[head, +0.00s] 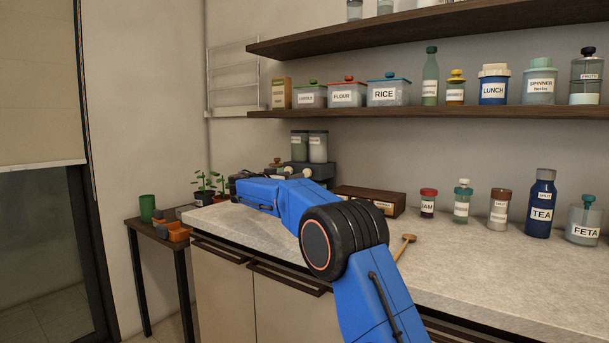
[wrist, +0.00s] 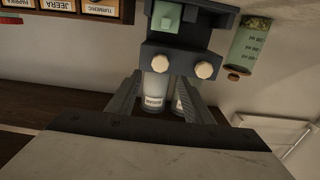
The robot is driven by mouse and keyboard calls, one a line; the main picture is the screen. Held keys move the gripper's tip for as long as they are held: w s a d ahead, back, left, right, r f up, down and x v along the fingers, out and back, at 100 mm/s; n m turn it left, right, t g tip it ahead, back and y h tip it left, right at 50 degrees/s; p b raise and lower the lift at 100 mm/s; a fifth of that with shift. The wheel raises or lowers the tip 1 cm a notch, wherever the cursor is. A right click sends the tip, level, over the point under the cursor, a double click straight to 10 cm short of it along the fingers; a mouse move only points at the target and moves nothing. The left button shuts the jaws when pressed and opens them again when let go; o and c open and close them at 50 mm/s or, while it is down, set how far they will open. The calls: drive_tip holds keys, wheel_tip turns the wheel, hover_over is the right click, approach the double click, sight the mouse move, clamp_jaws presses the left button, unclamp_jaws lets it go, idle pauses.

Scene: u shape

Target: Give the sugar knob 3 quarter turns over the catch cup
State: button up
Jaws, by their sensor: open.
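A dark dispenser (wrist: 180,38) fills the upper middle of the wrist view, which is upside down. Two round cream knobs sit on its front, one at left (wrist: 158,62) and one at right (wrist: 205,70). Pale labelled canisters (wrist: 155,88) show behind my fingers. My gripper (wrist: 163,82) is open and empty, its fingers pointing at the dispenser, apart from both knobs. A pale green block-like thing (wrist: 165,15) shows in the dispenser's bay; I cannot tell if it is the catch cup. In the head view the dispenser (head: 310,170) is partly behind my arm.
A spice rack (wrist: 75,8) and a green labelled container (wrist: 250,42) flank the dispenser. A long brown box (head: 368,199), a wooden spoon (head: 404,246) and several jars, such as the TEA flask (head: 541,205), stand on the counter (head: 500,275). The counter's front right is mostly clear.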

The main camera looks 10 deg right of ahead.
sight(306, 172)
drive_tip(key=x, duration=0.9)
drive_tip(key=shift+f, duration=0.1)
drive_tip(key=c, duration=1)
